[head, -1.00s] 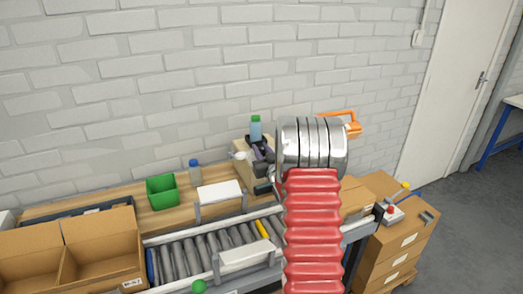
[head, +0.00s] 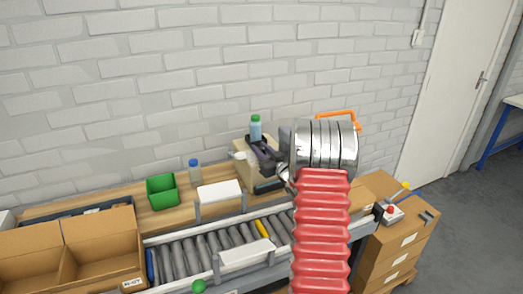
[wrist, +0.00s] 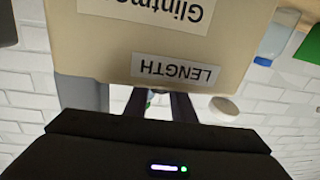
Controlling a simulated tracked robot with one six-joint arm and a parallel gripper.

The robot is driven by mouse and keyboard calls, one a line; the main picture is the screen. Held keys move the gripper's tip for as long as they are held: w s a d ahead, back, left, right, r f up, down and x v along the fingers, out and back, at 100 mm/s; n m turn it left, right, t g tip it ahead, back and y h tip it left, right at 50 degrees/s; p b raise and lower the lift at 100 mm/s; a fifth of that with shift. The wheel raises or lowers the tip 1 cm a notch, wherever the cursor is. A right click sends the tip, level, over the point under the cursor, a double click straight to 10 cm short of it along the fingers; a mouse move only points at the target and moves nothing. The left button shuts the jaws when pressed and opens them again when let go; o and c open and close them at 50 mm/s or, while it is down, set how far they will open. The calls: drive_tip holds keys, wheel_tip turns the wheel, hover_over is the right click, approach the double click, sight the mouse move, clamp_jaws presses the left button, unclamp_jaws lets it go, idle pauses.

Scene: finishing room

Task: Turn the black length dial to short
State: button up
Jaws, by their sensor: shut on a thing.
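The beige machine (head: 243,174) stands on the bench behind the rollers, partly hidden by my arm. In the wrist view its face appears upside down, with a white LENGTH label (wrist: 175,70). My gripper (wrist: 170,103) is at the machine beside this label, its dark fingers close together. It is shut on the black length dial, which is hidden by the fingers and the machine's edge. The dial's setting cannot be read. In the head view my gripper (head: 262,150) is small and dark against the machine.
A bottle with a green cap (head: 255,129) stands at the machine. A blue-capped bottle (head: 194,173) and green bin (head: 162,192) stand to the left. The roller conveyor (head: 200,250) runs in front, with cardboard boxes (head: 70,250) at left. A control box (head: 392,214) sits at right.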

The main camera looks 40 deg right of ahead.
drive_tip(key=shift+n+y, duration=0.4)
drive_tip(key=shift+y, duration=0.3)
drive_tip(key=o, duration=1)
drive_tip(key=s, duration=0.4)
drive_tip(key=s+a, duration=0.1)
drive_tip(key=s, duration=0.8)
drive_tip(key=shift+s+a, duration=0.3)
drive_tip(key=shift+s, duration=0.05)
